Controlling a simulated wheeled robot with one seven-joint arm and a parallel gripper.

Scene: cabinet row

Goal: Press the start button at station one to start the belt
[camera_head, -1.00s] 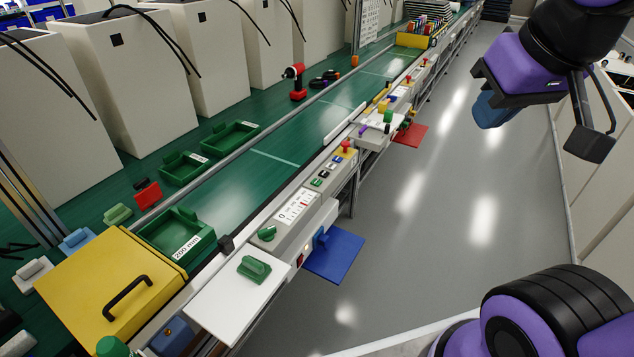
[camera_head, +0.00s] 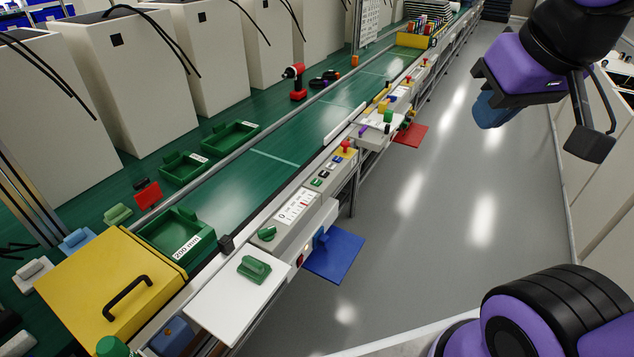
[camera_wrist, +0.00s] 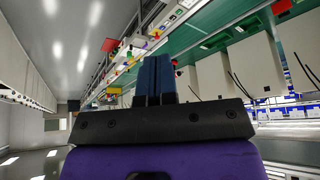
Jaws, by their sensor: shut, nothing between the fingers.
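The near control panel (camera_head: 329,170) on the belt's front rail carries a row of small buttons, among them a green button (camera_head: 316,183), and a red mushroom button (camera_head: 345,147) on yellow. The button lettering is too small to read. The green conveyor belt (camera_head: 235,190) runs behind the panel. My gripper (camera_head: 494,112) is up at the right, over the grey floor, well apart from the panel. In the wrist view its two blue fingers (camera_wrist: 154,80) are together with nothing between them.
A white shelf (camera_head: 225,305) with a green handled block (camera_head: 254,268) and a blue plate (camera_head: 336,254) jut out before the belt. A yellow box (camera_head: 90,285) stands at the near left. A second panel (camera_head: 400,92) is farther along. The aisle floor (camera_head: 440,220) is clear.

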